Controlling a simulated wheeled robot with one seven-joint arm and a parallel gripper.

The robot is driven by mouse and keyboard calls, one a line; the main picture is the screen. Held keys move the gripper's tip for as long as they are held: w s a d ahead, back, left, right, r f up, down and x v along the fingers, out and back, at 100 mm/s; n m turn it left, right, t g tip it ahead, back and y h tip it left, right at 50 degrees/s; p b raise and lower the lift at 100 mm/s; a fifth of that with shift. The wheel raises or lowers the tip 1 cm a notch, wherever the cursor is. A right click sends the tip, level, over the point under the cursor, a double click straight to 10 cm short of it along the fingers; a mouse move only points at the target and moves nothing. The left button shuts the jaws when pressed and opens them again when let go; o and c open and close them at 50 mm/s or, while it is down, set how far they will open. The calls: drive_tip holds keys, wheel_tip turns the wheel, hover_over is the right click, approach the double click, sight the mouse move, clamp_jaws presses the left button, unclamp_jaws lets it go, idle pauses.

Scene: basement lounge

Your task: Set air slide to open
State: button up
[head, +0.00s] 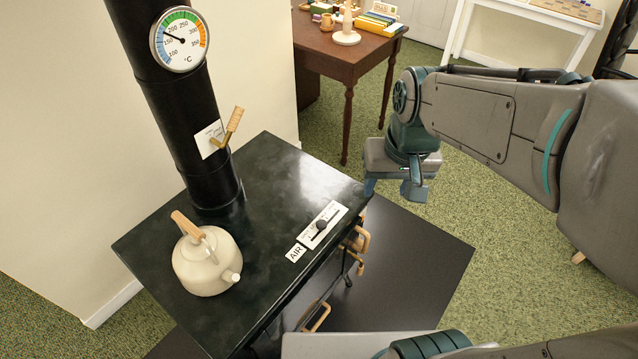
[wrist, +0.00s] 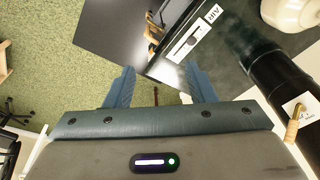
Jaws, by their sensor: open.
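The air slide (head: 320,225) is a dark round knob on a white scale plate on the black stove top, near its right edge. A white "AIR" label (head: 296,252) lies beside the plate's lower-left end. The knob sits around the middle of its slot; the small scale print is unreadable. In the wrist view the slide (wrist: 193,40) shows beyond the fingers, at upper centre. My gripper (head: 393,189) is open and empty, pointing down to the right of the stove's far corner, apart from the knob. It also shows in the wrist view (wrist: 158,86).
A cream kettle (head: 207,262) stands on the stove top (head: 285,180). A black flue pipe (head: 180,110) carries a thermometer (head: 180,39) and a wooden-handled damper lever (head: 230,130). Wooden handles (head: 357,240) project from the stove front. A wooden table (head: 345,50) stands behind.

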drive_tip(key=n+g+b, duration=0.1)
drive_tip(key=g+b, duration=0.1)
drive_tip(key=b, duration=0.5)
approach(322, 223)
drive_tip(key=shift+h, duration=0.3)
drive_tip(key=f, duration=0.2)
drive_tip(key=f+b, duration=0.1)
drive_tip(key=f, duration=0.5)
drive_tip(key=shift+a+b, duration=0.3)
drive_tip(key=shift+b, duration=0.1)
drive_tip(key=shift+c, duration=0.3)
clamp_jaws()
